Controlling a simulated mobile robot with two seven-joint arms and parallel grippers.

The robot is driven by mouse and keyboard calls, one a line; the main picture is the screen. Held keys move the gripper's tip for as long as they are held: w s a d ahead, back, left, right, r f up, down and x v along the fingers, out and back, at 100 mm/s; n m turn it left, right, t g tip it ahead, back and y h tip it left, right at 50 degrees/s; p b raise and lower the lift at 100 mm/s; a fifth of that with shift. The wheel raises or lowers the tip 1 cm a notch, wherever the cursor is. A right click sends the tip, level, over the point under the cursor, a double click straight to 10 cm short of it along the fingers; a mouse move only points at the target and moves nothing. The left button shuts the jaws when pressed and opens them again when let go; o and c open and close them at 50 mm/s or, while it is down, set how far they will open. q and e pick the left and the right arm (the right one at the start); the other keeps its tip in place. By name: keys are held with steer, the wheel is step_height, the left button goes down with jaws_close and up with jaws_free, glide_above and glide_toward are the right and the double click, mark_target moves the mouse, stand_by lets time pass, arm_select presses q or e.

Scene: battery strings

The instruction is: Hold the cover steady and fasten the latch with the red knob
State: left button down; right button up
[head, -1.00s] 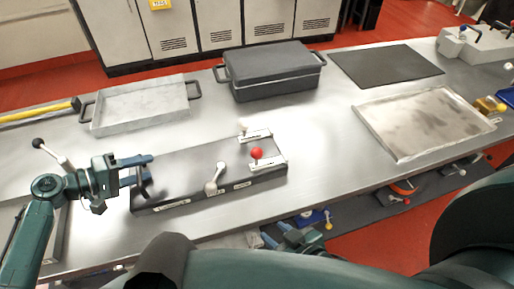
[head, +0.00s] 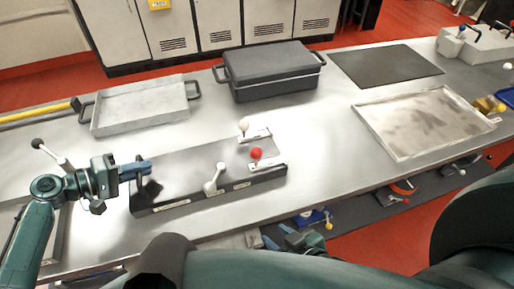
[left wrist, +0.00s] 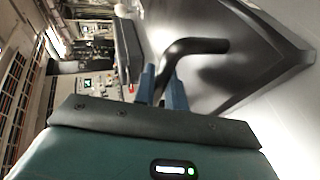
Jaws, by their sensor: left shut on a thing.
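The red knob (head: 256,153) stands on a latch at the cover's right end. My left gripper (head: 145,167) is shut on the black handle (left wrist: 196,46); the left wrist view shows the handle's bar between the blue fingers. My right gripper (head: 277,236) is low by the bench's front edge, away from the latch. Its fingers look apart and empty.
A pale-knob latch (head: 243,125) stands behind the red one, and a grey lever (head: 215,177) stands at the cover's front. A grey lidded box (head: 275,72), a shallow tray (head: 140,108), a dark mat (head: 388,66) and a metal tray (head: 424,123) lie around. Bench right of the cover is clear.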

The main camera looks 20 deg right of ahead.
arm_select(q)
steer(key=shift+w+r, duration=0.1)
steer(key=shift+r, duration=0.15)
steer(key=shift+f, duration=0.1)
steer(key=shift+f, duration=0.25)
steer(key=shift+s+f, duration=0.2)
stand_by(0.9)
